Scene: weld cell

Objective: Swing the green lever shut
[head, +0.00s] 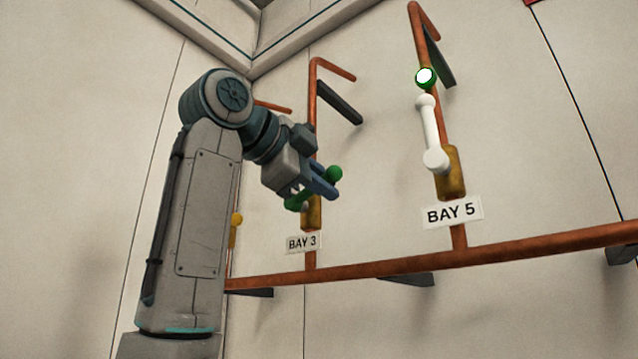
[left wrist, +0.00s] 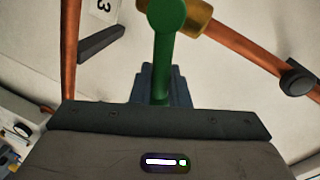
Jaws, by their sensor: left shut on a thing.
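The green lever (head: 334,174) is on the brass valve (head: 312,213) of the pipe above the BAY 3 sign. It slants in the head view, one end low at the left and its rounded end up at the right. My left gripper (head: 316,186) is shut on the lever and hides its middle. In the left wrist view the green lever (left wrist: 164,55) runs from its round head beside the brass valve body (left wrist: 193,18) down between the blue-grey jaws (left wrist: 147,85). My right gripper is not in view.
A yellow lever (head: 235,230) shows behind my arm. A copper pipe (head: 400,266) runs along below the bays.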

